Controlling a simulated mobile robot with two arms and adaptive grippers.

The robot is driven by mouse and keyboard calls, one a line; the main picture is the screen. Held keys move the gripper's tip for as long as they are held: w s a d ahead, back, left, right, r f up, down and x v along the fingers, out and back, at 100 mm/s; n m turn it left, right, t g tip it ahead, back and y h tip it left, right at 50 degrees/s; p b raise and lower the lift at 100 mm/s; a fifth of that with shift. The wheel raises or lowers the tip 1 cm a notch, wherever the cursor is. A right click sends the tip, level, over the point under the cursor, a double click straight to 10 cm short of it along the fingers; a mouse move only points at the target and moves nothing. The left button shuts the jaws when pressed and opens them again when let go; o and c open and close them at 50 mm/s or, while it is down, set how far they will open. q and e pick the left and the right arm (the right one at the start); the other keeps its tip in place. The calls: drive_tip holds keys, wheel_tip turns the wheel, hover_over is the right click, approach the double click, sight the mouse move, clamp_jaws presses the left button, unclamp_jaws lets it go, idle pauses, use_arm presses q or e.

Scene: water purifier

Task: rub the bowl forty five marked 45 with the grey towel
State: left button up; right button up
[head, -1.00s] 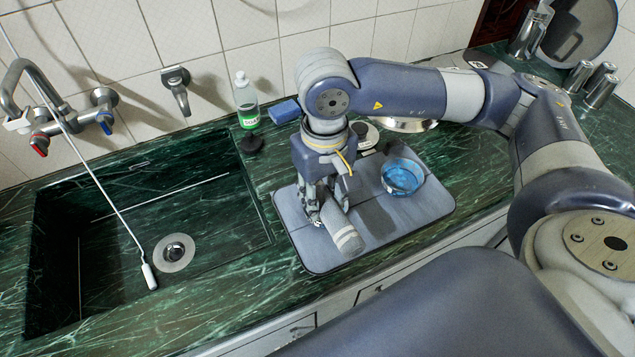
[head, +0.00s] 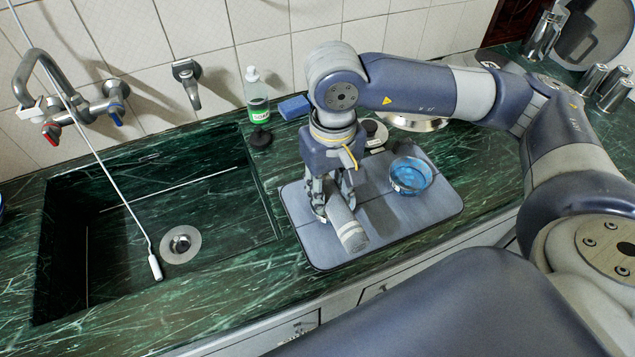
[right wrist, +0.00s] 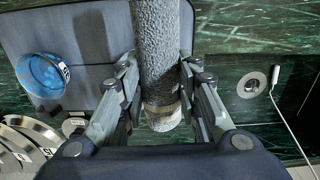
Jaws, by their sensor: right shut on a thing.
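The grey towel (head: 346,222) is a rolled, textured cylinder with a lighter band near its end. It lies at a slant over the grey tray (head: 300,238). In the right wrist view the towel (right wrist: 157,45) runs between the fingers. My right gripper (head: 334,204) points down and is shut on the towel. A clear blue bowl (head: 410,176) stands on the tray to the right of the gripper, apart from it. In the right wrist view the blue bowl (right wrist: 42,76) carries a small label that I cannot read. My left gripper is not in view.
The sink (head: 180,244) with a tap is at the left. A green-labelled bottle (head: 257,98), a blue block (head: 294,107) and a metal bowl (head: 413,123) stand behind the tray. Metal cups (head: 612,94) are at the far right. The tray's front right is clear.

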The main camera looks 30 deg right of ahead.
drive_tip(key=w+d+f+m, duration=0.1)
drive_tip(key=w+d+m, duration=0.3)
drive_tip(key=w+m, duration=0.5)
drive_tip(key=w+d+f+m, duration=0.1)
drive_tip(key=w+d+m, duration=0.3)
drive_tip(key=w+m, duration=0.5)
drive_tip(key=shift+w+d+f+m, duration=0.25)
drive_tip(key=shift+w+f+m, duration=0.05)
drive_tip(key=shift+w, duration=1.2)
wheel_tip(320, 180, down, 9)
drive_tip(key=shift+r+p, duration=0.2)
drive_tip(key=shift+p, duration=0.85)
drive_tip(key=shift+f, duration=0.55)
